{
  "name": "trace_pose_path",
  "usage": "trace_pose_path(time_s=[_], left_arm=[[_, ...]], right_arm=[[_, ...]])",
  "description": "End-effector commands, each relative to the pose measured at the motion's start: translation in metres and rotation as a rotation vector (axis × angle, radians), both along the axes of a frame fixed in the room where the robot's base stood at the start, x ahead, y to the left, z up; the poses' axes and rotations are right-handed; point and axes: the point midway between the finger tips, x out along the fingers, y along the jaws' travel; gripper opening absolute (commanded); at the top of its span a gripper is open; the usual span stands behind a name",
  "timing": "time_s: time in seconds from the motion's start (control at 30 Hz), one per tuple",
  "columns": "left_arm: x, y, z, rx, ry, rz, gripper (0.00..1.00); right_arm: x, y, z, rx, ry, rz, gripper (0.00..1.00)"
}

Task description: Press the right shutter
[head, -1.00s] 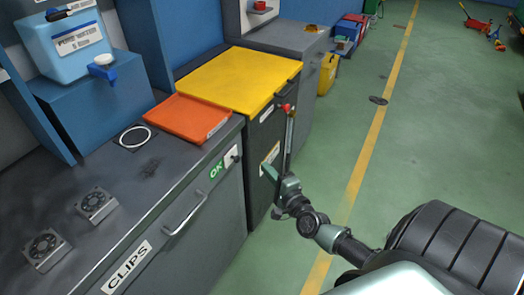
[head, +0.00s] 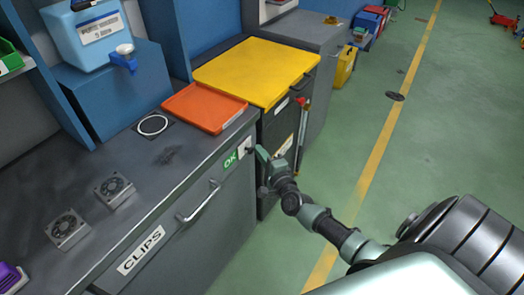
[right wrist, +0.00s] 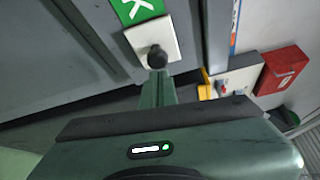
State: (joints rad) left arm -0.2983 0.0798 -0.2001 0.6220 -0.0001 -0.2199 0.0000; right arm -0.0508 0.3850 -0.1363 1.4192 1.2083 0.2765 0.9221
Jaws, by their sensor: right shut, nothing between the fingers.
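A white switch plate (head: 247,146) with a dark round knob sits on the grey cabinet front, right of a green OK label (head: 231,159). In the right wrist view the plate (right wrist: 140,38) and its black knob (right wrist: 156,57) are close ahead. My right gripper (head: 262,158) is shut and empty, with its tips at the knob. In the right wrist view its fingers (right wrist: 157,78) reach just below the knob; I cannot tell whether they touch it. No part is labelled as a shutter. My left gripper is not in view.
The grey cabinet has a bar handle (head: 199,202) and a CLIPS label (head: 141,250). An orange tray (head: 203,108) and a yellow lid (head: 256,71) lie above and behind. A red-topped rod (head: 302,130) stands beyond the gripper.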

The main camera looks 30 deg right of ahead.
Motion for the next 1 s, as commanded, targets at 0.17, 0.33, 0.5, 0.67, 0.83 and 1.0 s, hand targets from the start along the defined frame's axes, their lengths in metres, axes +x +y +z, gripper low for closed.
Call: trace_pose_path(time_s=[0.17,0.33,0.5,0.67,0.83,1.0], left_arm=[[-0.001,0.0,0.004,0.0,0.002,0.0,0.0],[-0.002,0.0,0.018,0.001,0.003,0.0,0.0],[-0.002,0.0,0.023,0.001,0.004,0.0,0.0],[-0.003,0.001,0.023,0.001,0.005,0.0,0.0],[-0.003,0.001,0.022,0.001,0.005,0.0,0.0],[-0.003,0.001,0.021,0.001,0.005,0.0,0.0]], right_arm=[[-0.003,0.007,0.001,0.002,0.001,0.001,0.0],[-0.017,0.041,0.003,0.005,0.002,0.001,0.0],[-0.027,0.066,0.001,0.003,0.001,0.0,0.0],[-0.029,0.072,0.001,-0.001,0.0,0.002,0.0],[-0.029,0.072,0.0,0.0,0.0,0.004,0.0],[-0.028,0.072,-0.001,0.0,0.001,0.004,0.0]])
